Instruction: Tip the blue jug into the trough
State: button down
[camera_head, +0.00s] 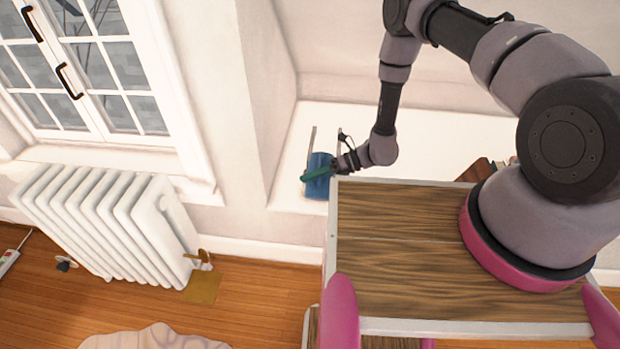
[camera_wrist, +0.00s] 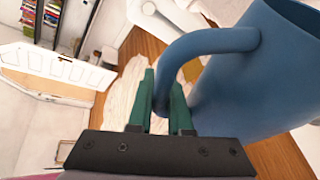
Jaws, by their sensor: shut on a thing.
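The blue jug (camera_head: 319,188) is over the white ledge, just beyond the far left corner of the wooden top. My gripper (camera_head: 318,174), with green fingers, is at the jug. In the wrist view the jug (camera_wrist: 245,85) fills the right side, its dark mouth towards the upper right. My green fingers (camera_wrist: 164,100) are shut on the lower end of its curved handle. I cannot tell how far the jug is tilted or what is in it. Two thin grey strips (camera_head: 312,137) lie beside the jug; I cannot tell whether they belong to the trough.
The wooden top (camera_head: 400,240) with a pale rim carries my arm's base. A white radiator (camera_head: 115,225) stands under the window on the left. A brown wooden object (camera_head: 478,171) sits partly hidden behind my arm. The white ledge (camera_head: 440,135) is otherwise largely clear.

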aim_at(312, 183)
jog(key=shift+w+r+m+g, duration=0.2)
jog(key=shift+w+r+m, duration=0.15)
jog(key=shift+r, duration=0.25)
jog(key=shift+w+r+m+g, duration=0.25)
jog(key=shift+w+r, duration=0.1)
jog(key=shift+r, duration=0.2)
dwell(0.9)
jog(key=shift+w+r+m+g+y, duration=0.3)
jog(key=shift+w+r+m+g, duration=0.15)
jog(key=shift+w+r+m, duration=0.6)
dwell(1.3)
jog(key=shift+s+r+n, duration=0.1)
jog(key=shift+n, duration=0.25)
